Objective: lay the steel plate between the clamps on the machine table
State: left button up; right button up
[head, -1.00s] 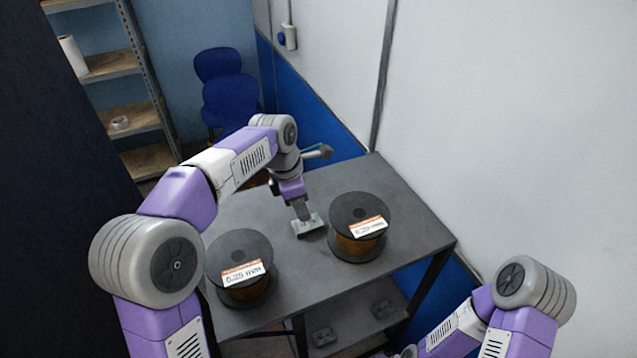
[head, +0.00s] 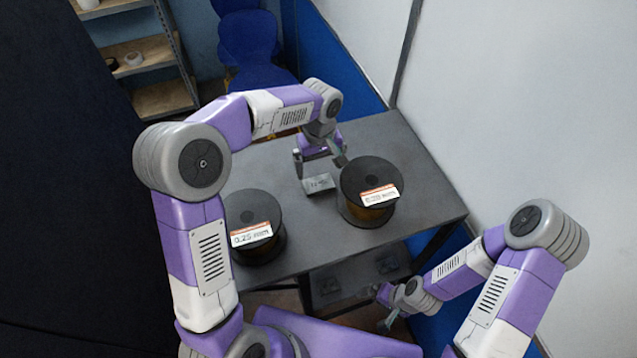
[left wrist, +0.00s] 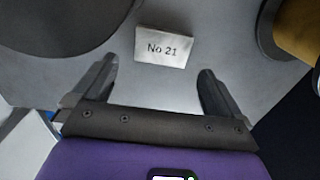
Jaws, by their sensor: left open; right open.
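A small pale steel plate (head: 319,185) marked "No 21" lies on the dark grey table, between two spools. It also shows in the left wrist view (left wrist: 163,48), just beyond the fingertips. My left gripper (head: 319,162) is open and empty at the plate's far side; in the left wrist view its spread fingers (left wrist: 156,73) stand apart from the plate. My right gripper (head: 386,320) is open, low in front of the table, away from the plate. I see no clamps and no machine table that I can identify.
A wire spool (head: 258,243) stands left of the plate and another spool (head: 370,208) close on its right, both labelled. The grey table (head: 420,190) is bare at the right and back. A wall borders it. Blue chairs (head: 247,40) and a shelf (head: 140,52) stand behind.

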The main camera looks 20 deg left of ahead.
aim_at(319, 183)
pick_arm(q)
jog(key=f, duration=0.6)
jog(key=shift+s+f, duration=0.15)
jog(key=shift+s, duration=0.1)
jog(key=shift+c, duration=0.5)
jog(key=c, duration=1.2)
jog(key=shift+c, duration=0.9)
jog(key=shift+r, duration=0.25)
